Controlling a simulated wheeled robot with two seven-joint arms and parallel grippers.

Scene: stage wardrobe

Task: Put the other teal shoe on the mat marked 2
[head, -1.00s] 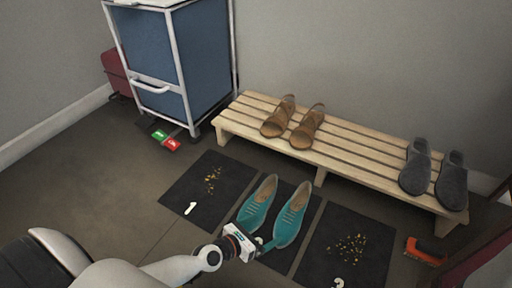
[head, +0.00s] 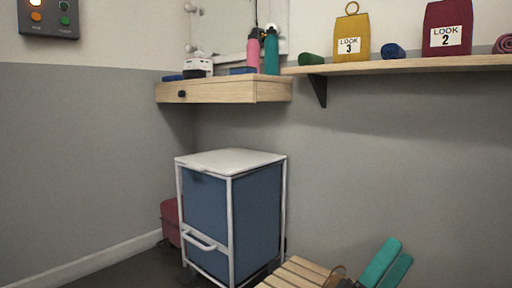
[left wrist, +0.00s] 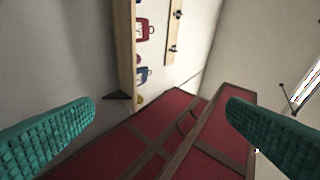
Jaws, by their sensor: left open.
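The teal shoes and the mat marked 2 are out of view in both pictures now. My left gripper (head: 399,249) is raised at the lower right of the head view, with its two teal fingers pointing up and apart. In the left wrist view its ridged teal fingers (left wrist: 162,104) stand wide apart at the two sides, with nothing between them. My right gripper is not in view.
The slatted bench (head: 296,272) shows at the bottom, with part of a brown sandal (head: 337,272) by the gripper. A blue white-framed cabinet (head: 207,212) stands left of it. A wall shelf (head: 420,66) holds bags. A red panelled thing (left wrist: 172,115) fills the lower wrist view.

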